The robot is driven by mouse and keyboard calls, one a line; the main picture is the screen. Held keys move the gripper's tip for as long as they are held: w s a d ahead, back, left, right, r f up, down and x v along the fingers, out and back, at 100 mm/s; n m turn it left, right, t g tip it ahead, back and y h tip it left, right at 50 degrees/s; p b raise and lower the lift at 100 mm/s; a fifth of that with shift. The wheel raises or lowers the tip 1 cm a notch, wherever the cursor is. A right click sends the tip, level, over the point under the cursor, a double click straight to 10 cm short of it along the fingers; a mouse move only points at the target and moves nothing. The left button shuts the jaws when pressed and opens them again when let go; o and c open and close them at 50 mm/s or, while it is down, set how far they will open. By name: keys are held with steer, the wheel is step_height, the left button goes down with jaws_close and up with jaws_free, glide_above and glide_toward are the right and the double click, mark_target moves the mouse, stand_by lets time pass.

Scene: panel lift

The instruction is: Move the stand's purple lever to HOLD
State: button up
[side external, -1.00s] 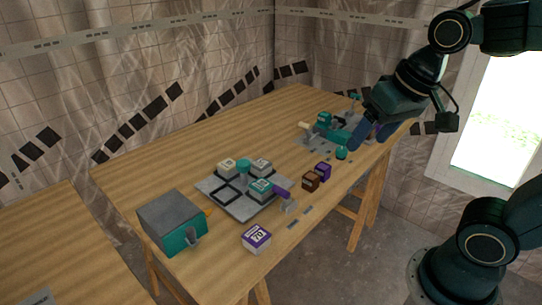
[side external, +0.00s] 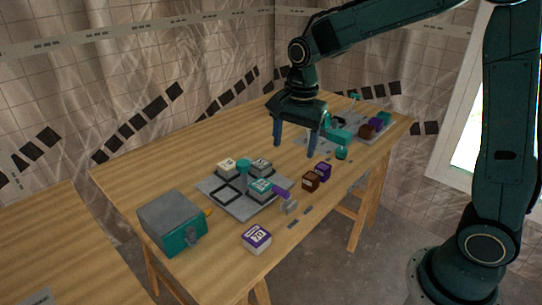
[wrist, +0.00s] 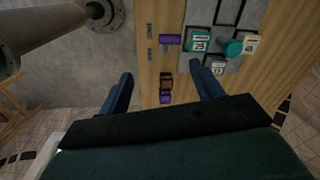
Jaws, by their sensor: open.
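The purple lever (side external: 281,190) sits at the front right edge of the grey stand (side external: 214,202), by a small grey bracket (side external: 290,207). The lever also shows in the wrist view (wrist: 172,39), beside a teal block marked 25. Two small dark label plates (side external: 293,224) lie on the table near the lever; their words are too small to read. My gripper (side external: 295,151) is open and empty, pointing down above the middle of the table. It is apart from the lever, behind it and higher. In the wrist view the lever lies beyond the fingertips (wrist: 162,74).
The stand holds several blocks and a teal knob (side external: 243,165). A brown block (side external: 311,182) and a purple block (side external: 323,171) stand right of the lever. A white-and-purple block (side external: 257,238) and a grey-teal box (side external: 172,224) are at the left. Another fixture (side external: 345,135) is at the far right.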

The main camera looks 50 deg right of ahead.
mark_target(281, 195)
steer(key=w+f+m+g, duration=0.1)
steer(key=w+f+m, duration=0.2)
steer(key=f, duration=0.2)
steer(key=shift+w, duration=0.3)
step_height(281, 195, down, 14)
steer(key=shift+r, duration=0.15)
stand_by(0.5)
steer(key=c, duration=1.4)
